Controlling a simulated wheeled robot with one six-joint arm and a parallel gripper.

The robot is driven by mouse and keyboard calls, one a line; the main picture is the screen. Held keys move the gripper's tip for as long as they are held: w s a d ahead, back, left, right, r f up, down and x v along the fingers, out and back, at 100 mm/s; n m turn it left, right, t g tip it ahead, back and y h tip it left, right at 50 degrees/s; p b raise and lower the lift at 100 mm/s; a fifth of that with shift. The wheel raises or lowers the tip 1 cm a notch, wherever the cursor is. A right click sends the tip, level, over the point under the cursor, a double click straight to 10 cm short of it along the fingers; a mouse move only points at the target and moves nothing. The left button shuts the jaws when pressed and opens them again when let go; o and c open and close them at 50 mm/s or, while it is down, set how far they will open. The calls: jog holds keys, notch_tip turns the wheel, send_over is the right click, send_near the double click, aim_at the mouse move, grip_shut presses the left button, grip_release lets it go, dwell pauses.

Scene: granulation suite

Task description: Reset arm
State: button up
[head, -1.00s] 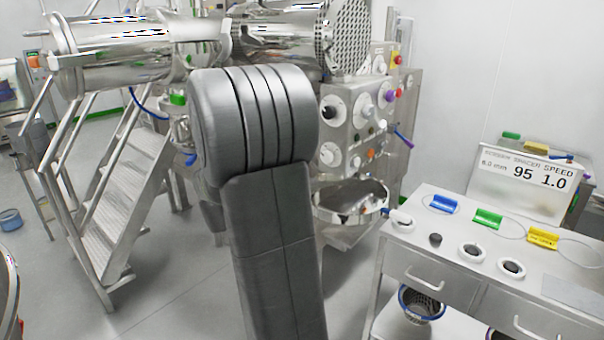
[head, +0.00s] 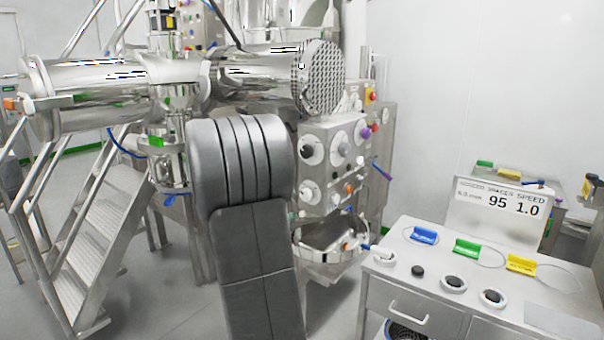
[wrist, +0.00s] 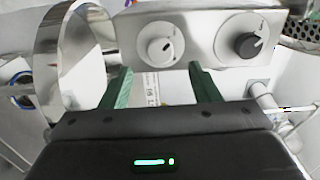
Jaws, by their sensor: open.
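My gripper (wrist: 157,88) shows in the wrist view with its two green fingers spread apart and nothing between them. Beyond the fingers is a steel panel (wrist: 205,38) with a white knob and a black knob, and a shiny round steel bowl or rim stands close on the left. In the head view my grey arm rises through the middle and hides part of the machine behind it. My gripper itself is hidden there behind the arm.
A steel machine with a knob panel (head: 325,165) stands behind the arm. Metal steps (head: 95,235) are on the left. A cart (head: 400,285) at the right holds blue, green and yellow tags, white rings and a sign (head: 500,205) reading 95 and 1.0. Grey floor shows between.

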aim_at(304, 196)
jog(key=p+x, duration=0.1)
jog(key=x, duration=0.5)
jog(key=shift+w+d, duration=0.1)
jog(key=shift+d, duration=0.05)
